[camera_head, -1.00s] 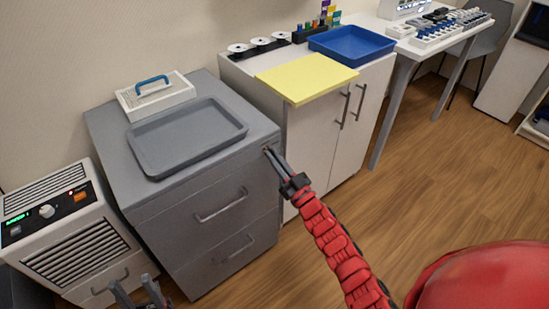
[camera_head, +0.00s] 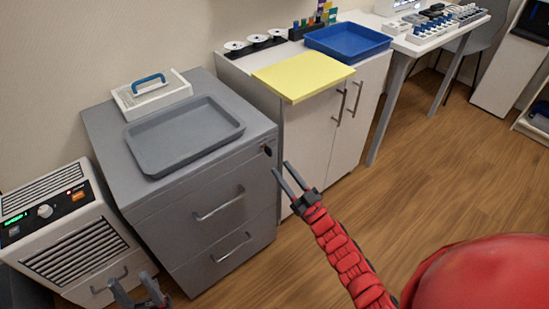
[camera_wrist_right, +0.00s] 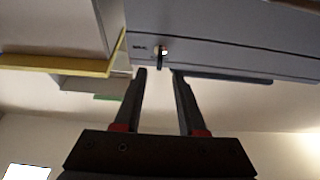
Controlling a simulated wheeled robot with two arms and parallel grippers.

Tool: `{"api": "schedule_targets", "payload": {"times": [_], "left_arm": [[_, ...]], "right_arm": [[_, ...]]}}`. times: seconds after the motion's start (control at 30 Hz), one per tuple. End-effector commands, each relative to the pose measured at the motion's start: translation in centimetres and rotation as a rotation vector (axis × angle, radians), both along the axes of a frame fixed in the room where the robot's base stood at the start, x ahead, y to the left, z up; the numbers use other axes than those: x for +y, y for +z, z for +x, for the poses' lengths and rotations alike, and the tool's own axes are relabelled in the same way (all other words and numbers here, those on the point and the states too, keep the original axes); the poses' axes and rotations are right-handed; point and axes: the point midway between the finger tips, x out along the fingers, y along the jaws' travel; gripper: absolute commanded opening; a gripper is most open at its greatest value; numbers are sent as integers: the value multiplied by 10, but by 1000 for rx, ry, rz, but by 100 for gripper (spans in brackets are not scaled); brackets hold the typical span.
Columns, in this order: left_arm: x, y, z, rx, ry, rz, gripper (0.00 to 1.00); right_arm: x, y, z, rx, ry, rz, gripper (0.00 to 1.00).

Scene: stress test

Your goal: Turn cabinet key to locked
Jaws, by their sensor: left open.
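The grey cabinet (camera_head: 200,190) stands left of centre in the head view. Its small dark key (camera_head: 266,149) is in the lock near the top right of the front. In the right wrist view the key (camera_wrist_right: 160,62) shows as a short dark piece at a bright lock, lined up between the fingers. I cannot read the lock's marking or position. My right gripper (camera_head: 283,178) is open and empty, just off the cabinet front, below and right of the key, and apart from it. My left gripper (camera_head: 140,290) is open and empty at the lower left, in front of the cabinet.
A grey tray (camera_head: 184,164) and a white box with a blue handle (camera_head: 128,100) lie on the cabinet. A white machine (camera_head: 75,240) stands left. A white cupboard (camera_head: 308,140) with an overhanging yellow board (camera_head: 303,75) stands right. The wooden floor (camera_head: 430,190) is clear.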

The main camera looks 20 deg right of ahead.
Motion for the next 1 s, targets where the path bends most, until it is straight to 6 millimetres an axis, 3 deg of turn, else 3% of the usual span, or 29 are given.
{"api": "schedule_targets", "payload": {"times": [0.2,0.4,0.6,1.0], "left_arm": [[0,6,0,0,0,0,50],[0,8,0,0,0,0,50],[0,9,0,0,0,0,50],[0,9,0,0,0,0,50]], "right_arm": [[-20,-23,-52,5,-2,0,40],[-32,-38,-83,4,-2,-2,40],[-37,-43,-95,2,-3,-2,40],[-36,-43,-96,1,-1,-1,40]]}}
